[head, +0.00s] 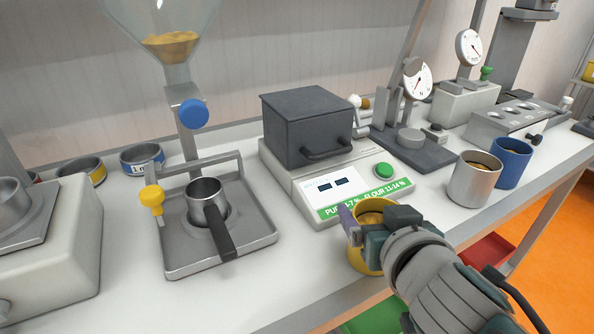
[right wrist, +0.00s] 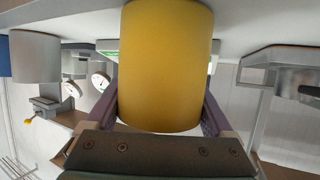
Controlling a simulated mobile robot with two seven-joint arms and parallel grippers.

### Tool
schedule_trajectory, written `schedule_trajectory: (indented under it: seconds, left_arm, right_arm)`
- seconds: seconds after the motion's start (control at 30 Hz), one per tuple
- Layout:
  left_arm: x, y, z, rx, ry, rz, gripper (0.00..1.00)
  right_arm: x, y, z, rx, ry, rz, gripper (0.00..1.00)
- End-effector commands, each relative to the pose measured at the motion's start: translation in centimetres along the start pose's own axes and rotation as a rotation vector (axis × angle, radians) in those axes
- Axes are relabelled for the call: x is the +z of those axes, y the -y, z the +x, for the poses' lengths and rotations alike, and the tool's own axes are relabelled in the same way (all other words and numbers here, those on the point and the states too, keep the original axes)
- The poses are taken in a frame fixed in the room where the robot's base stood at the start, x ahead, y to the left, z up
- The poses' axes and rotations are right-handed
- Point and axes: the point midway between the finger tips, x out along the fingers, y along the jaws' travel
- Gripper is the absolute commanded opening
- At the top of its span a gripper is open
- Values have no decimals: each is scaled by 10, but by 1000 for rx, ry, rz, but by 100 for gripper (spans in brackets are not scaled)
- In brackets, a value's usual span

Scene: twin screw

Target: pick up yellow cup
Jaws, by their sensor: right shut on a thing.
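The yellow cup (head: 355,257) stands at the front edge of the white bench in the head view, with brown contents showing inside. My right gripper (head: 368,224) is shut on it, and my wrist hides its right side. In the right wrist view the yellow cup (right wrist: 168,65) fills the middle, with the purple fingers of my right gripper (right wrist: 160,115) on both sides of it. I cannot tell whether the cup touches the bench. My left gripper is in neither view.
A grey scale box (head: 305,128) with a display is behind the cup. A steel cup (head: 474,180) and a blue cup (head: 512,163) stand to the right. A metal tray (head: 172,262) with a handled pot (head: 208,200) is to the left. The bench's front edge is close.

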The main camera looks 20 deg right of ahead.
Motion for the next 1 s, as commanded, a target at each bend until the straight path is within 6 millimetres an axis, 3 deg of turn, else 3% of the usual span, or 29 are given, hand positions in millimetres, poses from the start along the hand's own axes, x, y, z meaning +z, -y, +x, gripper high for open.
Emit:
schedule_trajectory:
  seconds: [0.03,0.3,0.67,0.87,1.0]
  left_arm:
    - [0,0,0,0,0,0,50]
    - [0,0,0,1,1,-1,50]
    - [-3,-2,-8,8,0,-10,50]
    - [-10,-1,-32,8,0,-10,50]
    - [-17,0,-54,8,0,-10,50]
  right_arm:
    - [0,0,0,0,-1,0,47]
    - [-1,0,0,0,-2,0,20]
    - [-11,0,-4,0,-4,0,20]
    - [-46,0,-18,0,-6,-1,20]
    - [-84,0,-34,-1,-8,-1,20]
